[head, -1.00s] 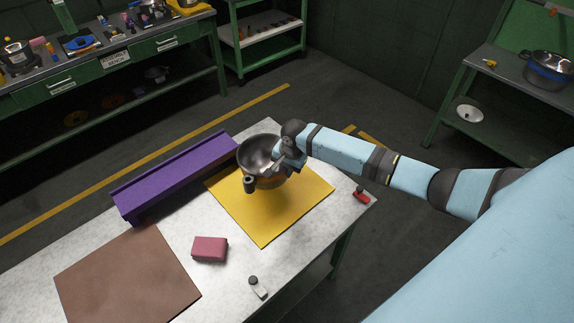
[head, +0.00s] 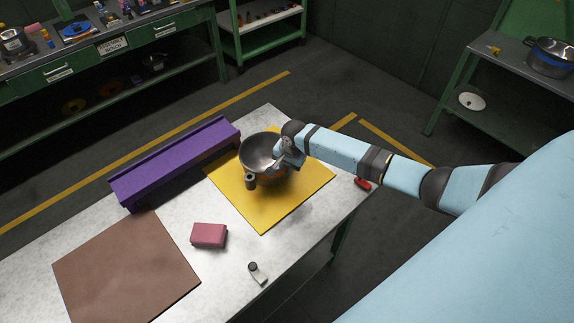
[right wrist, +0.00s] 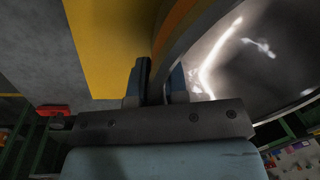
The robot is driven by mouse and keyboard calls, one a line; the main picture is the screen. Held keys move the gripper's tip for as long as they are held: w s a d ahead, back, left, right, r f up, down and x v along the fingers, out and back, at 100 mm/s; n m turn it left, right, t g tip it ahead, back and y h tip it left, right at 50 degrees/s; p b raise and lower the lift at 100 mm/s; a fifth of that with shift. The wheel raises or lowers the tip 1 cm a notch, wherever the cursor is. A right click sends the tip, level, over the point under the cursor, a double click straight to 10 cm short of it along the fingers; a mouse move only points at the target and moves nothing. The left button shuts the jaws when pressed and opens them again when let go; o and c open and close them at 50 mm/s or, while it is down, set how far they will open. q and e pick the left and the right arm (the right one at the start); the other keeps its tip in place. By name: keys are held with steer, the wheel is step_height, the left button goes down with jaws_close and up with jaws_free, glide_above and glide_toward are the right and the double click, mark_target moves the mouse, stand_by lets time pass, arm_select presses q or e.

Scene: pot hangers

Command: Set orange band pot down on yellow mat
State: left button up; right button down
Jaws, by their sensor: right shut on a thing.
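The orange band pot (head: 258,150) is a metal pot with an open top, over the far left part of the yellow mat (head: 268,212). My right gripper (head: 284,158) is shut on the pot's right side. In the right wrist view the gripper (right wrist: 157,85) has its fingers around the pot wall, and the orange band (right wrist: 176,28) shows beside the yellow mat (right wrist: 105,45). I cannot tell whether the pot's bottom touches the mat. My left gripper is not in view.
A purple rail (head: 175,165) stands left of the mat. A pink block (head: 209,235), a brown mat (head: 125,270), a small grey-and-white item (head: 257,273) and a red item (head: 363,184) lie on the table. Another pot (head: 552,57) stands on a shelf at right.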

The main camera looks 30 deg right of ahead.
steer(key=shift+f, duration=0.15)
stand_by(0.4)
steer(key=shift+f, duration=0.35)
steer(key=c, duration=1.1)
jaws_free()
steer(key=shift+o, duration=0.2)
step_height(320, 180, up, 24)
steer(key=s+d+p, duration=0.1)
steer(key=p, duration=0.1)
steer(key=shift+s+f+p, duration=0.15)
steer(key=shift+s+p, duration=0.2)
